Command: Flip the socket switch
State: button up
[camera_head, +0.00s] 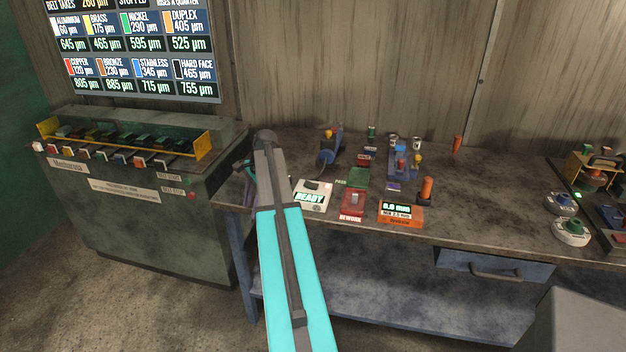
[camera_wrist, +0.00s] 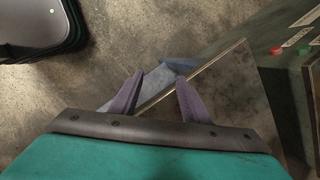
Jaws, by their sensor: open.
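I cannot single out a socket switch in either view. Small devices stand on the workbench (camera_head: 480,207), among them a red box labelled REWORK (camera_head: 352,203) with a small pale part on top. My gripper (camera_wrist: 157,88) is open and empty, its two purple fingers apart above the bench's corner edge and the floor in the wrist view. In the head view it is partly hidden behind my own arm, at the bench's left end near the cabinet.
A white READY device (camera_head: 313,195) and an orange display box (camera_head: 401,212) sit near the bench front. A metal cabinet (camera_head: 130,225) with a row of coloured levers stands left. Round knobbed devices (camera_head: 571,232) are at right. The bench front right of the orange box is clear.

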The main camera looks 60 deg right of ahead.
aim_at(310, 184)
jog(key=s+d+r+m, duration=0.1)
jog(key=s+d+r, duration=0.1)
jog(key=d, duration=0.2)
jog(key=s+d+r+m, duration=0.2)
jog(key=s+d+r, duration=0.1)
jog(key=d, duration=0.1)
jog(key=s+d+r+m, duration=0.2)
jog(key=d+r, duration=0.1)
jog(key=d, duration=0.2)
jog(key=shift+s+d+r+t, duration=0.1)
jog(key=shift+s+t, duration=0.15)
jog(key=shift+t, duration=0.15)
jog(key=s+d+r+m+t, duration=0.1)
jog(key=s+d+r+m, duration=0.3)
jog(key=s+d+r, duration=0.3)
jog(key=shift+s+d+r+m+h, duration=0.3)
jog(key=shift+s+d+m, duration=0.1)
jog(key=shift+s+d, duration=0.7)
jog(key=shift+a+f, duration=0.15)
jog(key=shift+f, duration=0.05)
jog(key=shift+p+x, duration=1.85)
jog(key=shift+x, duration=4.95)
